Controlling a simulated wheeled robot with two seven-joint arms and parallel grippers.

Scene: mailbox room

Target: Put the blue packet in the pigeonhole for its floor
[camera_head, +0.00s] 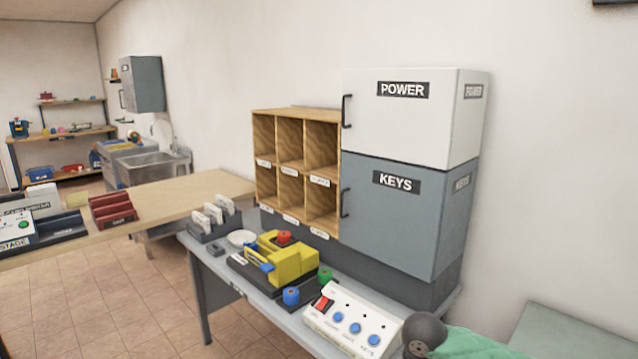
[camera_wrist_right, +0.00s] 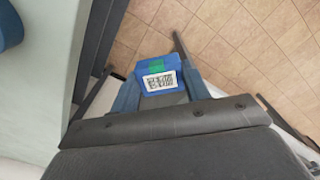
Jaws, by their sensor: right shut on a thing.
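The blue packet (camera_wrist_right: 158,68) shows in the right wrist view, with a green patch and a white label with a black-and-white code. My right gripper (camera_wrist_right: 161,84) is shut on it, with a blue finger on each side, and holds it above the tiled floor. The wooden pigeonhole rack (camera_head: 297,113) stands against the wall in the head view, with two rows of three compartments. Small white labels sit under the compartments, too small to read. The compartments look empty, though their depths are shaded. My right gripper and my left gripper are not in the head view.
Power (camera_head: 430,130) and keys (camera_head: 400,222) cabinets stand right of the rack. A yellow device (camera_head: 292,262), a card holder (camera_head: 213,225) and a button panel (camera_head: 352,322) occupy the grey table in front. A wooden counter (camera_head: 165,200) lies left. A pale green surface (camera_wrist_right: 35,85) borders the wrist view.

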